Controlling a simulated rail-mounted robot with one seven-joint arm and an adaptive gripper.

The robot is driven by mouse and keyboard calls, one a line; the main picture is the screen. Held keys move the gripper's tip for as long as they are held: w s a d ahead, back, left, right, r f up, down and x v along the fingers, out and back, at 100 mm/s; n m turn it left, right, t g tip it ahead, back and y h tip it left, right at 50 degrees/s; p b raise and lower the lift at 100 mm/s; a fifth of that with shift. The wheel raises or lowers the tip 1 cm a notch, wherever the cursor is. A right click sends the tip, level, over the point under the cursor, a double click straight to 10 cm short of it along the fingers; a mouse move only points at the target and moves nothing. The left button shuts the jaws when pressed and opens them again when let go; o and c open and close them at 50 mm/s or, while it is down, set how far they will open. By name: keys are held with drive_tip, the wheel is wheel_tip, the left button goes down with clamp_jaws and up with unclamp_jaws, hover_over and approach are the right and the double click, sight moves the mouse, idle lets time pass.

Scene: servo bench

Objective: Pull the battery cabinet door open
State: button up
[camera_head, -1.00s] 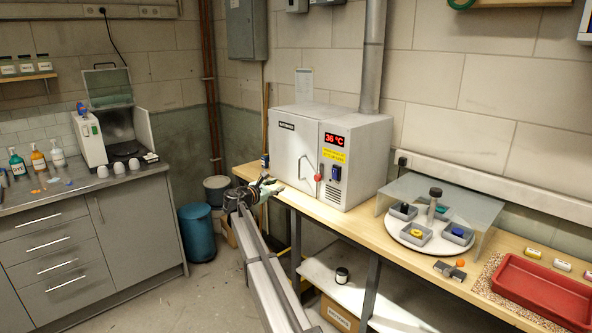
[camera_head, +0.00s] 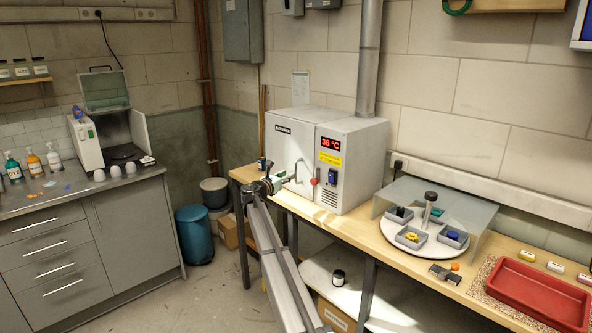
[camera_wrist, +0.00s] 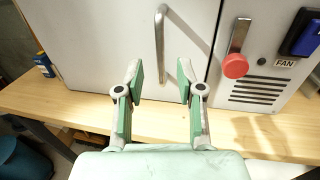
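The battery cabinet (camera_head: 325,160) is a white box on the wooden bench, with its door (camera_head: 289,150) shut on the left side. The door has a vertical metal bar handle (camera_wrist: 160,45), which also shows in the head view (camera_head: 294,170). My gripper (camera_wrist: 160,82) is open in front of the door. Its two green-padded fingers point at the handle, whose lower end appears between and just beyond the fingertips. I see no contact. A lever with a red knob (camera_wrist: 235,65) is right of the handle, beside the door seam, and hangs downward.
The wooden bench (camera_wrist: 75,100) runs below the cabinet. A blue switch and vent are on the right panel. A small blue-labelled jar (camera_wrist: 43,64) stands left of the cabinet. A turntable (camera_head: 445,247) and red tray (camera_head: 540,293) are further right. Floor in front is open.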

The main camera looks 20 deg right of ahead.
sight(296, 181)
drive_tip(key=p+x, duration=0.1)
drive_tip(key=x, duration=0.6)
drive_tip(key=shift+d, duration=0.1)
clamp_jaws()
